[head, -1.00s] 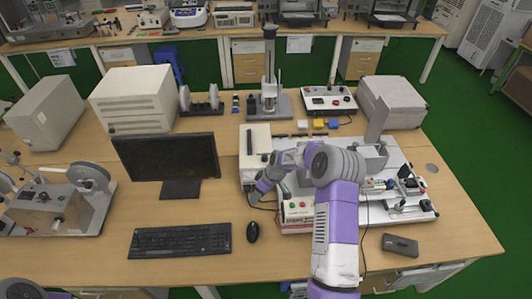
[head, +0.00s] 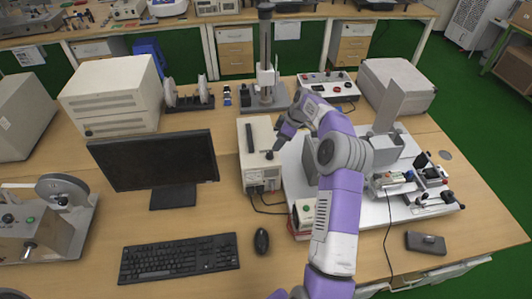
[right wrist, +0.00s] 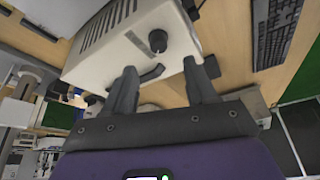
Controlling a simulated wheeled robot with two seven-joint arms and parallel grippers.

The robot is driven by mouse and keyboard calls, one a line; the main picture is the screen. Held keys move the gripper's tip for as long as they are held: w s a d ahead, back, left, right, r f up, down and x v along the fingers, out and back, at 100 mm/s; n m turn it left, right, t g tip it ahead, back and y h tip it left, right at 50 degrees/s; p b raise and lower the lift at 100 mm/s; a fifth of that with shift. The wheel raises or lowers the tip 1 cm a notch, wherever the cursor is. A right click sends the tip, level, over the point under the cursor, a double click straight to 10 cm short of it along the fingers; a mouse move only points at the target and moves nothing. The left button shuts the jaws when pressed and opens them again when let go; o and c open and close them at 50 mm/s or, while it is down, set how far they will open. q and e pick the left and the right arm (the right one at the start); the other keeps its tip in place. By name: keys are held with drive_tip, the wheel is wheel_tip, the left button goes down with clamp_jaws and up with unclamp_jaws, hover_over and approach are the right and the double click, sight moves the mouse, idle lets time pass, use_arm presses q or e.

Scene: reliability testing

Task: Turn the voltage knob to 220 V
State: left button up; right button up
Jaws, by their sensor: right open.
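The voltage knob (head: 269,154) is a small black knob on the top of a beige box (head: 249,135), near its front end. It also shows in the right wrist view (right wrist: 158,40), on the beige box (right wrist: 110,35). Its setting and any voltage marks are too small to read. My right gripper (head: 279,140) is beside the right edge of the box, with its fingertips partly hidden in the head view. In the right wrist view my right gripper (right wrist: 163,68) is open and empty, the knob beyond its fingertips and not touched. My left gripper is out of view.
A monitor (head: 155,160), keyboard (head: 180,258) and mouse (head: 261,241) are to the left. Cables run from the box's front. A white board (head: 405,210) with fixtures lies to the right. A stand (head: 265,60) rises behind. Bare table lies between monitor and box.

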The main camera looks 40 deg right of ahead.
sight(270, 153)
drive_tip(key=shift+w+a+f, duration=0.15)
drive_tip(key=shift+w+f, duration=0.4)
drive_tip(key=shift+f, duration=0.25)
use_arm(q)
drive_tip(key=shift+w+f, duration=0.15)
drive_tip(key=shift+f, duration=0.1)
use_arm(e)
drive_tip(key=shift+x, duration=3.1)
drive_tip(key=shift+s, duration=0.15)
drive_tip(key=c, duration=1)
